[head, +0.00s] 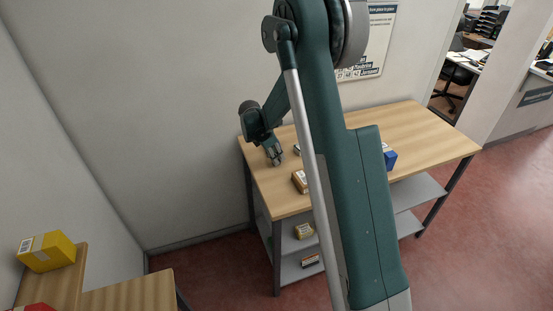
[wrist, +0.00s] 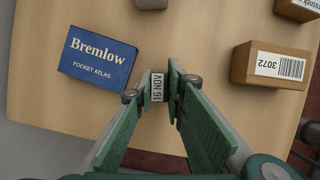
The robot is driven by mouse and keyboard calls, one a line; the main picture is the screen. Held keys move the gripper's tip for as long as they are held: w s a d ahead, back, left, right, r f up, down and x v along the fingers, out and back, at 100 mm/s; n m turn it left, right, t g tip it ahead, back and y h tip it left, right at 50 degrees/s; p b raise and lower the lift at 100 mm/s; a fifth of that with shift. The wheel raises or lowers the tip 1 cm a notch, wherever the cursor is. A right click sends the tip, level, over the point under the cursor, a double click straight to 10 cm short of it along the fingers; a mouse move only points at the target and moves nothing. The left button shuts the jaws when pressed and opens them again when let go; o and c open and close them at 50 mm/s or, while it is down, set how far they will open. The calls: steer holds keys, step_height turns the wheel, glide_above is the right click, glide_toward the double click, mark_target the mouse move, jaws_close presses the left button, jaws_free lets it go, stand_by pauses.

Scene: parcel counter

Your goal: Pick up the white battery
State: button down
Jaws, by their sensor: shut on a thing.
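My gripper (wrist: 158,88) is shut on a small white thing, taken as the white battery (wrist: 157,92), in the wrist view. Its visible face is white and printed "16 NOV", with the print running along its length. The two fingertips close on its sides. The rest of its shape is hidden, and I cannot tell whether it touches the counter. In the head view my gripper (head: 276,159) is low over the left end of the wooden counter (head: 430,140); the held thing is too small to make out there.
A blue Bremlow book (wrist: 97,58) lies left of my gripper. A brown box labelled 3072 (wrist: 271,65) stands to the right. A pale thing (wrist: 152,3) is cut off at the top edge. A blue thing (head: 390,159) sits farther right.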

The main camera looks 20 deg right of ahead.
steer(key=shift+r, duration=4.95)
